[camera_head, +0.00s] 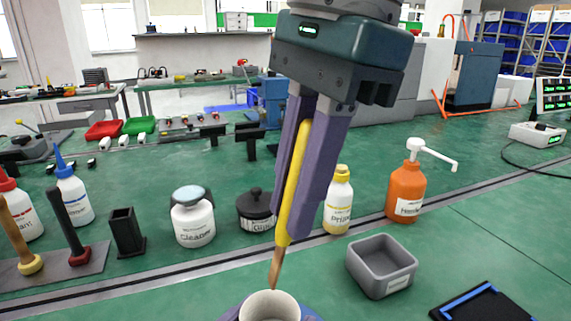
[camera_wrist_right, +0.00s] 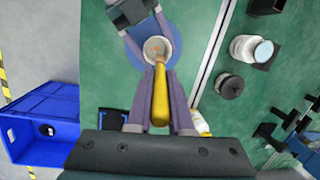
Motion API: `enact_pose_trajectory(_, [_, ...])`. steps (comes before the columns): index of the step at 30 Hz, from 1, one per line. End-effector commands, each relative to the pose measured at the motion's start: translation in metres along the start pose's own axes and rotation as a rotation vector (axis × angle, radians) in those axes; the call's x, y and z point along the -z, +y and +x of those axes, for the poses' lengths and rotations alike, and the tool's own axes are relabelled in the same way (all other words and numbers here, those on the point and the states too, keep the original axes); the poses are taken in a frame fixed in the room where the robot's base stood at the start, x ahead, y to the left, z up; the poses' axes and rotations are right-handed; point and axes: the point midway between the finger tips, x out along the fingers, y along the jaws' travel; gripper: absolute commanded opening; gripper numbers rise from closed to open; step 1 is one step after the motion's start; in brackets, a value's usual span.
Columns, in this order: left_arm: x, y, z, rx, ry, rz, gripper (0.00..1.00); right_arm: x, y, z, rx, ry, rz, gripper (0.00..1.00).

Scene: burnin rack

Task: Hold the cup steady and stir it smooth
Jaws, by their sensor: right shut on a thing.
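The white cup (camera_head: 269,307) is at the bottom edge of the head view, cut off below. In the right wrist view the cup (camera_wrist_right: 151,42) stands over a round blue mat (camera_wrist_right: 177,54). My right gripper (camera_head: 291,238) is shut on the yellow handle of a stirrer (camera_head: 297,185), which points down, slightly tilted. Its brown tip (camera_head: 275,270) meets the cup's far rim in the head view; in the wrist view it overlaps the cup's opening. Its depth is unclear. My left gripper (camera_wrist_right: 150,42) has its purple fingers on both sides of the cup, apparently touching it.
A grey bin (camera_head: 383,287) and a black tray with blue edges (camera_head: 482,305) lie right of the cup. Behind stand a cleaner jar (camera_head: 193,222), a dark lidded pot (camera_head: 256,213), a yellow-capped bottle (camera_head: 338,205) and an orange pump bottle (camera_head: 405,190). A black holder (camera_head: 126,235) stands left.

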Motion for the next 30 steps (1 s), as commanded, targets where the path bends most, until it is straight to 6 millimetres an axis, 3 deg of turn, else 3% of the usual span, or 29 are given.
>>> enact_pose_trajectory(11, [-0.001, 0.0, 0.0, 0.0, -0.001, 0.0, 0.17, 0.012, 0.011, 0.03, -0.003, 0.0, -0.001, 0.0])
enact_pose_trajectory(30, [-0.001, 0.0, 0.0, 0.0, -0.001, 0.0, 0.17, 0.011, 0.01, 0.086, -0.002, 0.0, 0.0, 0.0])
